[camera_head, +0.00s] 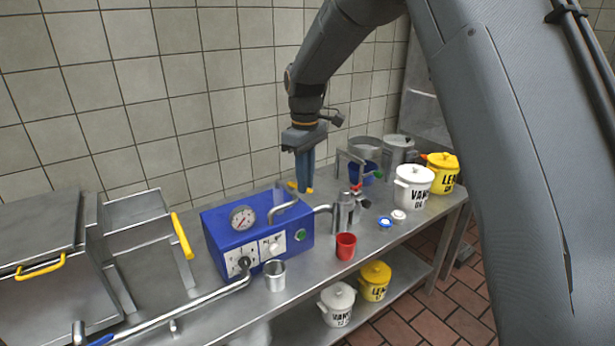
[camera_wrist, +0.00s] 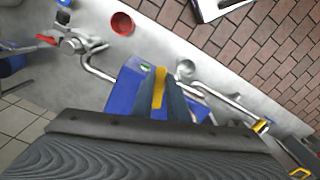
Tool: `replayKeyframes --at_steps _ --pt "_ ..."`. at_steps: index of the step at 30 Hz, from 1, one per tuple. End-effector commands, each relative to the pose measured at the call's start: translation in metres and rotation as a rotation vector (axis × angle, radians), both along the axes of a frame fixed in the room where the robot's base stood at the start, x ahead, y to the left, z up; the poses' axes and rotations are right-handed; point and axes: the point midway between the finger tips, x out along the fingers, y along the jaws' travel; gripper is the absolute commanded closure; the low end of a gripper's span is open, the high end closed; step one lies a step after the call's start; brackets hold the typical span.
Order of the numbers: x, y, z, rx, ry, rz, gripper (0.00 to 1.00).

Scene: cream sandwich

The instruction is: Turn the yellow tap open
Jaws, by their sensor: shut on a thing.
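The yellow tap (camera_head: 292,185) shows at the tips of my gripper (camera_head: 304,187), behind the top of the blue machine box (camera_head: 225,220). My gripper points down and is shut on the tap. In the wrist view a yellow strip of the tap (camera_wrist: 158,92) lies between the two fingers of my gripper (camera_wrist: 165,90), with the blue box (camera_wrist: 125,92) beside it. The fingers hide much of the tap, so I cannot tell how far it is turned.
A steel fitting with red handles (camera_head: 345,212) stands right of the box. A red cup (camera_head: 345,246) and a steel cup (camera_head: 275,276) stand in front. White (camera_head: 413,190) and yellow (camera_head: 443,177) lidded pots stand at the right. The tiled wall is close behind.

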Motion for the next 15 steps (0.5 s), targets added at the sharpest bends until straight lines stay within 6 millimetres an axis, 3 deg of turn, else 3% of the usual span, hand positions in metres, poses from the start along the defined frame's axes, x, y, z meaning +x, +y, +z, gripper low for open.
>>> replayKeyframes --at_steps 15 --pt "-0.0029 0.0045 0.0029 0.002 -0.006 -0.121 1.00"
